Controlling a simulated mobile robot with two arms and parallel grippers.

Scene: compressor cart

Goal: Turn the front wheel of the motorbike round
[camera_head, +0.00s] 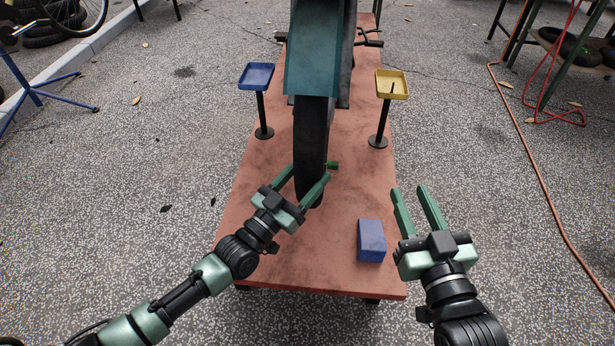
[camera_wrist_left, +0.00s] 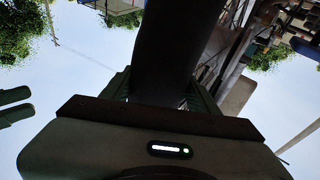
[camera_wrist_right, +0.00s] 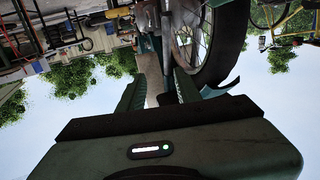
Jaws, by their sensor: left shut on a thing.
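The motorbike's front wheel (camera_head: 311,145) stands upright on the reddish platform (camera_head: 262,235), under a teal fender (camera_head: 318,68). My left gripper (camera_head: 308,180) is shut on the wheel's tyre, with one finger on each side of its lower front. In the left wrist view the dark tyre (camera_wrist_left: 165,50) fills the space between the fingers. A small green piece (camera_head: 332,165) shows just right of the wheel. My right gripper (camera_head: 415,195) is open and empty, right of the platform. The wheel's spokes (camera_wrist_right: 186,42) show in the right wrist view.
A blue block (camera_head: 371,240) lies on the platform near its front right. A blue tray (camera_head: 257,76) and a yellow tray (camera_head: 392,84) stand on posts either side of the wheel. An orange hose (camera_head: 530,155) runs along the ground at right.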

